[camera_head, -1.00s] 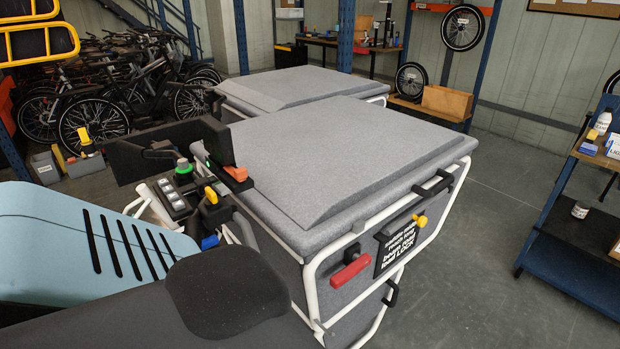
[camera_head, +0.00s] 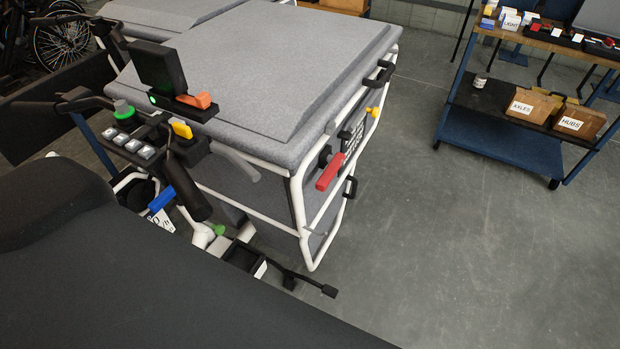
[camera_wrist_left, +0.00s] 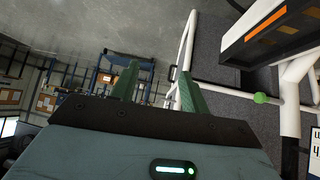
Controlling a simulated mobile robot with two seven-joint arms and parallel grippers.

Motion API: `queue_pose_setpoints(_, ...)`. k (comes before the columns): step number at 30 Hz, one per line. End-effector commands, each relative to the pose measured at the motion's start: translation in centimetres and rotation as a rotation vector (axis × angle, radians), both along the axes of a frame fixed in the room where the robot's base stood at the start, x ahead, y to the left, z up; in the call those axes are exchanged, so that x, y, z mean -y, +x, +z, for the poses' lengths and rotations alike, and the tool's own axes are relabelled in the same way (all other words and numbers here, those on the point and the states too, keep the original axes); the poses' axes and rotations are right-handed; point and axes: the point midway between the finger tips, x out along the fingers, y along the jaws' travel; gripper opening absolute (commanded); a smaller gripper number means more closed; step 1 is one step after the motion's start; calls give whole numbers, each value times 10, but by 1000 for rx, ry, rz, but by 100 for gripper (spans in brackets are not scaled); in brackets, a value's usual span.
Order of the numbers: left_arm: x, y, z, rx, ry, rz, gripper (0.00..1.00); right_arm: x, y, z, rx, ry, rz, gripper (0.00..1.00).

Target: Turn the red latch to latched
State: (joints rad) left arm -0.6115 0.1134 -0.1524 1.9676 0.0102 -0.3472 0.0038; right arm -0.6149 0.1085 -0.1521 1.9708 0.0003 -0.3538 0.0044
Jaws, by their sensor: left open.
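A yellow knob (camera_head: 373,111) sits further along the same face. My left gripper (camera_wrist_left: 160,72) shows only in its wrist view, open, with its two green fingers apart and nothing between them. White frame tubes (camera_wrist_left: 185,45) pass beyond its right fingertip. My right gripper is in neither current view.
A handlebar with a green knob (camera_head: 123,110), buttons and an orange switch (camera_head: 201,101) stands left of the box. A blue shelf cart (camera_head: 500,140) with boxes stands at the right. Grey floor (camera_head: 420,220) between box and cart is clear.

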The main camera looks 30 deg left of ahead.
Motion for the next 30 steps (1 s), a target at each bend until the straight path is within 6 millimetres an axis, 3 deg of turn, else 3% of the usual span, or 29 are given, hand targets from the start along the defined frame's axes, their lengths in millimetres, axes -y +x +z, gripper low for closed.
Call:
queue_pose_setpoints(5, 22, 44, 18, 123, -161, 51, 45, 2, -4, -4, -10, -5, 5, 0)
queue_pose_setpoints(9, 45, 107, 56, 310, -423, 158, 45, 4, -8, -10, -23, -11, 11, 0)
queue_pose_setpoints(12, 51, 152, 89, 446, -625, 264, 45, 5, -11, -14, -32, -14, 13, 0)
queue_pose_setpoints(18, 40, 225, 143, 657, -996, 523, 45, 5, -16, -21, -45, -12, 13, 0)
queue_pose_setpoints(21, 30, 254, 159, 719, -1156, 669, 45, 4, -18, -24, -53, -10, 11, 0)
queue_pose_setpoints(24, 20, 275, 166, 749, -1278, 807, 45, 2, -20, -26, -58, -5, 6, 0)
queue_pose_setpoints(30, 12, 299, 167, 754, -1408, 992, 45, -1, -20, -27, -60, 3, -1, 0)
